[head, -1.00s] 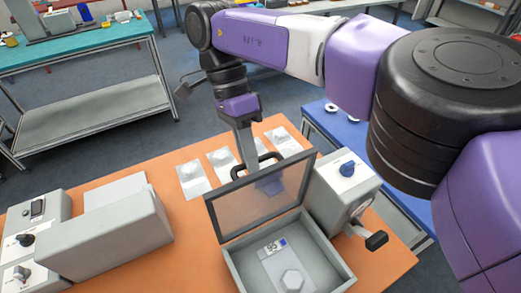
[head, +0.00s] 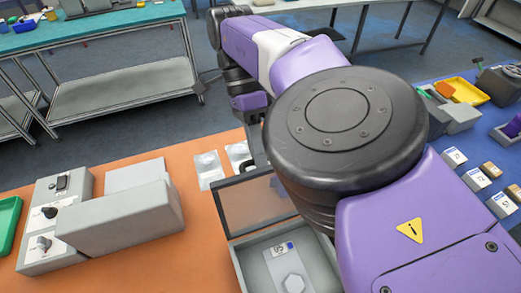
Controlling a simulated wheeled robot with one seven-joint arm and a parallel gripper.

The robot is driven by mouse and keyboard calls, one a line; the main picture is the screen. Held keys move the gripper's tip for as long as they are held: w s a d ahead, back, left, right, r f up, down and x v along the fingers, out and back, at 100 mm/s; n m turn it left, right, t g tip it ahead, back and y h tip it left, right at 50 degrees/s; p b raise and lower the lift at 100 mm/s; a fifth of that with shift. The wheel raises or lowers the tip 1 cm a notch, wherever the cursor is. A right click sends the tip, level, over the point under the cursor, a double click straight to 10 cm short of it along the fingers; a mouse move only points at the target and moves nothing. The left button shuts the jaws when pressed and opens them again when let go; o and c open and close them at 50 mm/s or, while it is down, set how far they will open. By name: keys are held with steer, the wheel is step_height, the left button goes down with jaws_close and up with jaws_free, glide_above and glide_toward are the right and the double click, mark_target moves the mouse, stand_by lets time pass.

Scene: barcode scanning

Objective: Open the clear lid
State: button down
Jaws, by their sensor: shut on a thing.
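The clear lid (head: 256,207), a dark-framed smoky pane, stands raised and steeply tilted at the back edge of the grey box (head: 236,266). The box is open at the top, and a label and a pale hexagonal piece (head: 293,283) show inside it. My gripper (head: 257,148) is behind the lid's upper edge. Only its upper part shows, as my arm covers the fingers and the lid's right side. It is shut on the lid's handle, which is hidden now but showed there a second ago.
Grey control units (head: 52,215) and a long grey block (head: 125,220) stand left on the orange table (head: 195,245). Pale packs (head: 207,165) lie behind the lid. A blue table (head: 462,135) with trays and boxes is at right.

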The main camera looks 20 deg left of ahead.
steer(key=shift+d+f, duration=0.1)
steer(key=shift+f, duration=0.1)
steer(key=c, duration=1.5)
jaws_free()
steer(key=shift+o, duration=0.2)
steer(key=shift+r, duration=0.1)
